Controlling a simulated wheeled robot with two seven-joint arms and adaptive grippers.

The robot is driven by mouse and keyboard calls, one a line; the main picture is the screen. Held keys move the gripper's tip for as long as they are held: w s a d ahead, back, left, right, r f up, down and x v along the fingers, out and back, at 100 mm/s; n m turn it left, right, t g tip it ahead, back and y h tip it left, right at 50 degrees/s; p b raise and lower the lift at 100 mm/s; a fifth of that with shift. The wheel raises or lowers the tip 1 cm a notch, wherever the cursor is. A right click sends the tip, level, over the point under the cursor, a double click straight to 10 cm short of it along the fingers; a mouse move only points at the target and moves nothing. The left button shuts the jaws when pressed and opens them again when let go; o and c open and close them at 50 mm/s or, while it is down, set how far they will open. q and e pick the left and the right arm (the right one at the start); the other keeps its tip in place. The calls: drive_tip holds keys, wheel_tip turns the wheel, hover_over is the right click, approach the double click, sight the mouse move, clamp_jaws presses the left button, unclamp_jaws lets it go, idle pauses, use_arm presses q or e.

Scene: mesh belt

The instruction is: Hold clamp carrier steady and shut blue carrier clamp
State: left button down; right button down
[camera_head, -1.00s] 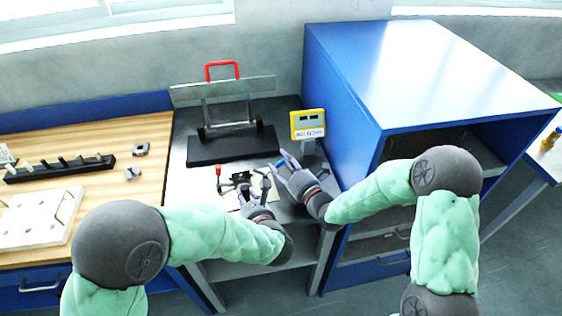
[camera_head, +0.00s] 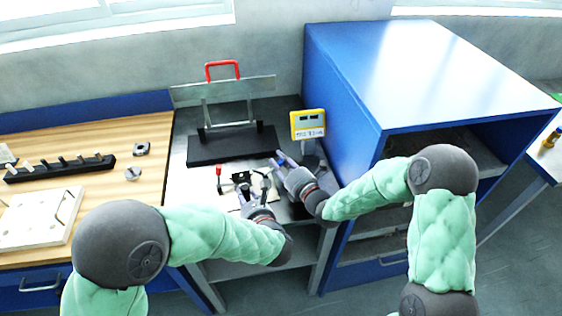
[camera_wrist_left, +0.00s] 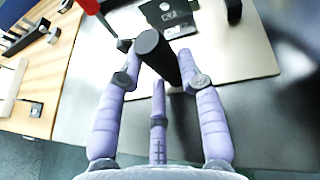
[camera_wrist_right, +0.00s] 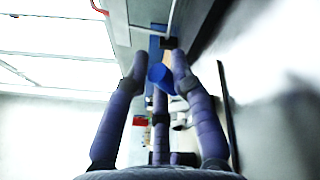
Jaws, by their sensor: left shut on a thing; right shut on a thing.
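The clamp carrier (camera_head: 241,177) is a dark fixture on a pale plate on the grey bench, with a red clamp handle (camera_head: 219,172) upright at its left. In the left wrist view, my left gripper (camera_wrist_left: 158,72) is shut on the carrier's black cylindrical post (camera_wrist_left: 153,45). In the head view this gripper (camera_head: 254,186) is at the carrier's near side. My right gripper (camera_head: 281,160) is at the carrier's right. In the right wrist view it is shut on the blue clamp handle (camera_wrist_right: 159,74). Whether the blue clamp is closed is hidden.
A black stand with a red handle (camera_head: 222,70) is behind the carrier. A yellow display box (camera_head: 308,124) stands behind my right gripper. A blue cabinet (camera_head: 345,105) rises close on the right. A wooden bench (camera_head: 150,185) with parts is at left.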

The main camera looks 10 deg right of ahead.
sight(272, 170)
drive_tip(key=shift+a+r+n+g+h, duration=0.2)
drive_tip(key=shift+a+r+n, duration=0.15)
drive_tip(key=shift+n, duration=0.4)
drive_tip(key=shift+a+r+n+g+h, duration=0.1)
drive_tip(key=shift+a+r+n+g, duration=0.2)
drive_tip(key=shift+n, duration=0.45)
drive_tip(key=shift+s+a+r+n+h, duration=0.1)
drive_tip(key=shift+a+r+n+h, duration=0.1)
drive_tip(key=shift+a+n, duration=0.25)
drive_tip(key=shift+a+r+n+h, duration=0.1)
drive_tip(key=shift+a+n+h, duration=0.15)
drive_tip(key=shift+n, duration=0.4)
drive_tip(key=c, duration=1)
unclamp_jaws()
drive_tip(key=shift+a, duration=0.1)
drive_tip(key=shift+s, duration=0.15)
drive_tip(key=v, duration=1.1)
drive_tip(key=shift+s+d+r, duration=0.25)
